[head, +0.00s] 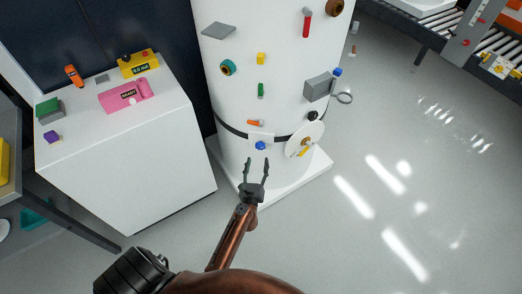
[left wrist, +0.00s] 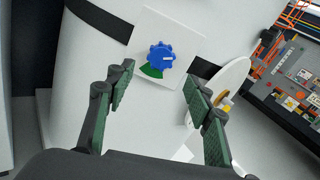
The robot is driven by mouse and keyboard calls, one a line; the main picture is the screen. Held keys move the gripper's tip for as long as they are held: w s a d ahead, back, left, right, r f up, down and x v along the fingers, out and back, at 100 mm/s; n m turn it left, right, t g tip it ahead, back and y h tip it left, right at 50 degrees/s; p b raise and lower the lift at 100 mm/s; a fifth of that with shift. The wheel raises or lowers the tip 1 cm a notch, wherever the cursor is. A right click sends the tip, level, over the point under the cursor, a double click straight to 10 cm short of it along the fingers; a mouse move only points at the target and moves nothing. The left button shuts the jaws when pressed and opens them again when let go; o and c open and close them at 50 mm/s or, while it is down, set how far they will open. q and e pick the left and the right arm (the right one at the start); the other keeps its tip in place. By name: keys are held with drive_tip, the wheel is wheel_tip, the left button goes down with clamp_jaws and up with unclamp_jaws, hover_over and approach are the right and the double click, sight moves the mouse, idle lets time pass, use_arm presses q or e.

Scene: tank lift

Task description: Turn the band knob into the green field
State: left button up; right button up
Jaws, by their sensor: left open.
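The band knob (head: 260,145) is a small blue knob on a white plate on the front of the white tank (head: 240,85), on the dark band. In the left wrist view the blue knob (left wrist: 161,57) has a scalloped rim and a light mark pointing right. The green field (left wrist: 151,71) shows on the plate below and to the left of the knob. My left gripper (head: 254,170) is open and empty, just in front of and below the knob; the knob lies beyond its fingers (left wrist: 161,102), apart from them. My right gripper is not seen.
A white round dial (head: 305,139) with a yellow pointer sits right of the knob. A grey box (head: 319,87) and several small fittings stick out above. A white cabinet (head: 125,165) stands left, with a pink box (head: 125,95) on it. The floor at right is clear.

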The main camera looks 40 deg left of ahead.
sight(260, 148)
use_arm(q)
drive_tip(key=shift+n, duration=0.3)
drive_tip(key=x, duration=0.6)
drive_tip(key=shift+w+a+r, duration=0.15)
drive_tip(key=shift+w+r, duration=0.1)
drive_tip(key=shift+w, duration=0.1)
drive_tip(key=shift+w+a+b, duration=0.3)
drive_tip(key=shift+w+b, duration=0.05)
drive_tip(key=shift+w, duration=0.2)
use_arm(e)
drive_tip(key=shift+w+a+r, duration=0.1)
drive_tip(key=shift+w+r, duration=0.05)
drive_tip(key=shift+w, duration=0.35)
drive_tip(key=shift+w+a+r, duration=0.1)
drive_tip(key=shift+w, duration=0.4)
use_arm(q)
drive_tip(key=shift+c, duration=0.4)
